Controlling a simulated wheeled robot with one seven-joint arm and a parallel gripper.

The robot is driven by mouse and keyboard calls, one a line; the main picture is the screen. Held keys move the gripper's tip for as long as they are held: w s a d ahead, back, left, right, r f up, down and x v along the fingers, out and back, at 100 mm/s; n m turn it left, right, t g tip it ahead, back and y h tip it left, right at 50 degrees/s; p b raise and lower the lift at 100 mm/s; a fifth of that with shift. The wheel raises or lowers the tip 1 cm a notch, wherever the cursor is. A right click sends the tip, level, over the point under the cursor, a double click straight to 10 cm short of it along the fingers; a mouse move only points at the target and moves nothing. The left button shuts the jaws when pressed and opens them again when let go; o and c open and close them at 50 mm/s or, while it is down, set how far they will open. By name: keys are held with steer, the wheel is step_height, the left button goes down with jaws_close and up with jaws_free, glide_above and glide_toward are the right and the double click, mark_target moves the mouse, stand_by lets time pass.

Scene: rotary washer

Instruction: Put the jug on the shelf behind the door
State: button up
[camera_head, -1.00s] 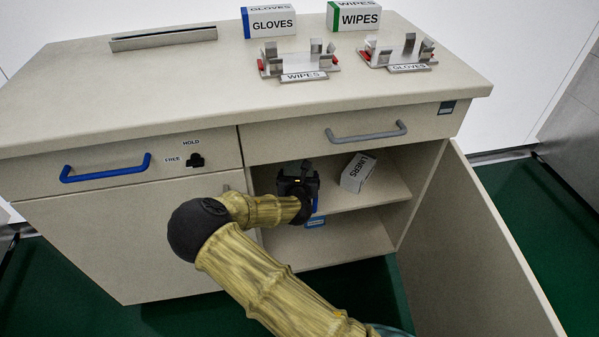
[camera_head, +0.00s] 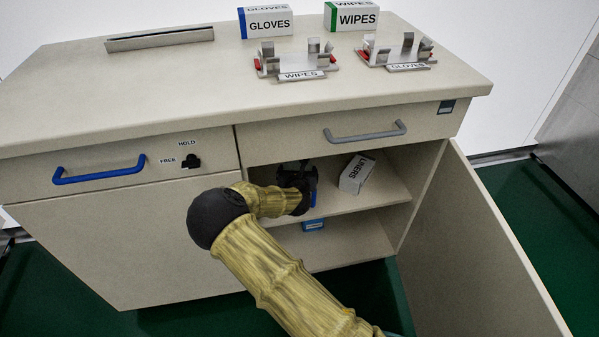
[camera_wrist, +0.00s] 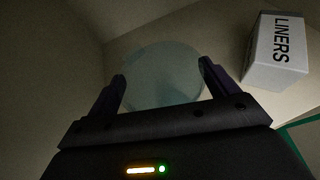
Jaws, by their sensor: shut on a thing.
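The jug (camera_wrist: 165,80) is a pale, translucent round thing between my fingers in the wrist view. My gripper (camera_wrist: 163,72) is shut on it. In the head view my gripper (camera_head: 297,178) is inside the open right compartment of the cabinet, over the left part of the shelf (camera_head: 378,198). The jug is hidden there by my gripper and arm. I cannot tell whether its base touches the shelf. The door (camera_head: 490,245) stands wide open to the right.
A white LINERS box (camera_head: 356,174) sits tilted on the shelf, right of my gripper; it also shows in the wrist view (camera_wrist: 277,50). A drawer with a grey handle (camera_head: 366,132) is above. A lower space (camera_head: 340,243) lies below. Bare shelf lies right of the box.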

steer(key=shift+a, duration=0.15)
steer(key=o, duration=1.2)
steer(key=shift+s+a, duration=0.15)
steer(key=p+v, duration=0.3)
steer(key=v, duration=0.9)
